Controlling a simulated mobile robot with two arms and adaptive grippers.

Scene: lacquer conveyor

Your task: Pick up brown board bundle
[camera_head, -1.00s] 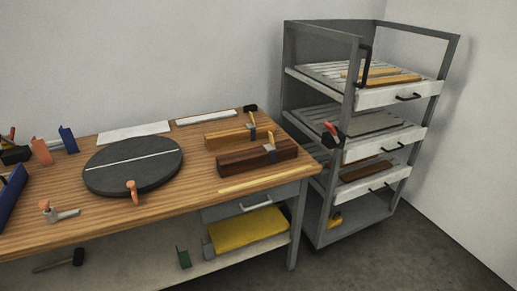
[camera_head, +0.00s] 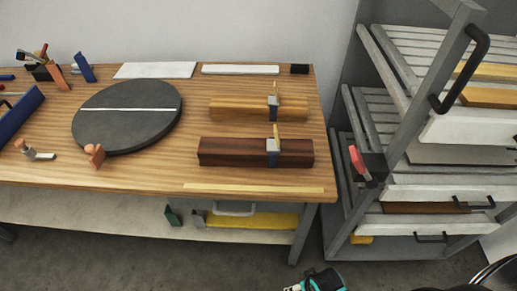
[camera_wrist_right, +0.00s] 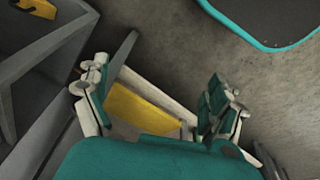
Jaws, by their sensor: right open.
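The dark brown board bundle (camera_head: 230,152) lies along the front right of the wooden worktable, with a grey and blue clamp (camera_head: 272,146) around it. A lighter orange-brown bundle (camera_head: 235,109) with a similar clamp lies just behind it. My right gripper (camera_wrist_right: 155,108) is open and empty in the right wrist view, away from both bundles, with the floor and a yellow item beyond its fingers. A teal part of my right arm shows at the bottom edge of the head view. My left gripper is not in view.
A round dark turntable (camera_head: 128,117) sits left of the bundles. A thin light strip (camera_head: 253,188) lies along the table's front edge. A grey rack (camera_head: 408,135) with shelves and drawers stands at right. A yellow item (camera_head: 250,221) is on the lower shelf.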

